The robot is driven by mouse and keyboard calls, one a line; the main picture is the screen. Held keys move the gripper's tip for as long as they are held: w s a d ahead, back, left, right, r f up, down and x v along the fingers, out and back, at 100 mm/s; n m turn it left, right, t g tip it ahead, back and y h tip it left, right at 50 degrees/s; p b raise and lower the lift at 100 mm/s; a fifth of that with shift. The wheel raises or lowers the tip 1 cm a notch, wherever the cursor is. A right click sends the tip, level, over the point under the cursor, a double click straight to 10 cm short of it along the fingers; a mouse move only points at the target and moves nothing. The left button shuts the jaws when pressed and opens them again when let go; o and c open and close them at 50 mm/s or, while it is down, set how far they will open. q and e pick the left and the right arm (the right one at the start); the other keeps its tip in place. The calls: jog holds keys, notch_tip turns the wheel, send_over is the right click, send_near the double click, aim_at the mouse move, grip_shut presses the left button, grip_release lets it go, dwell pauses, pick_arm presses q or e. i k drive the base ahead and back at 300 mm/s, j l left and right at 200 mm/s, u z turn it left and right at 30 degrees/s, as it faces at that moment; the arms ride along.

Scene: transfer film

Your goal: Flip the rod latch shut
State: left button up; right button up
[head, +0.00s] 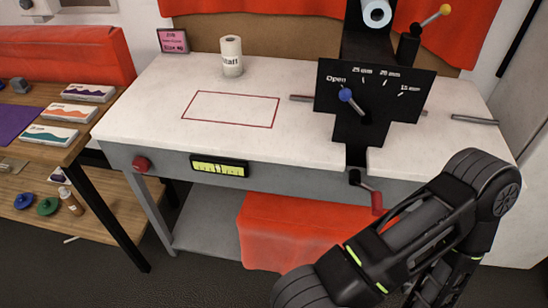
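A black press-like device stands at the right of the white table. Its black panel (385,82) is marked "Open" and several mm settings. A lever with a blue knob (345,95) points up-left near "Open". A thin lever with a yellow knob (445,10) slants up-right from a black post (408,45). A red-handled crank (376,202) hangs at the table's front edge, partly near my arm. Metal rods show left (302,98) and right (474,119) of the panel. I cannot tell which part is the rod latch. My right arm fills the lower right; neither gripper shows.
A white roll (231,56) stands at the back of the white table (150,105), behind a red outlined rectangle (231,109). A red button (141,164) and yellow gauge (219,168) are on the front. A wooden shelf with boxes (62,112) is left. Red cloth (285,232) hangs below.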

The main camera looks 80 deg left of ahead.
aim_at(416, 29)
jog(key=u, duration=2.75)
jog(key=k+l+u, duration=0.25)
jog(key=k, duration=0.15)
jog(key=i+j, duration=0.05)
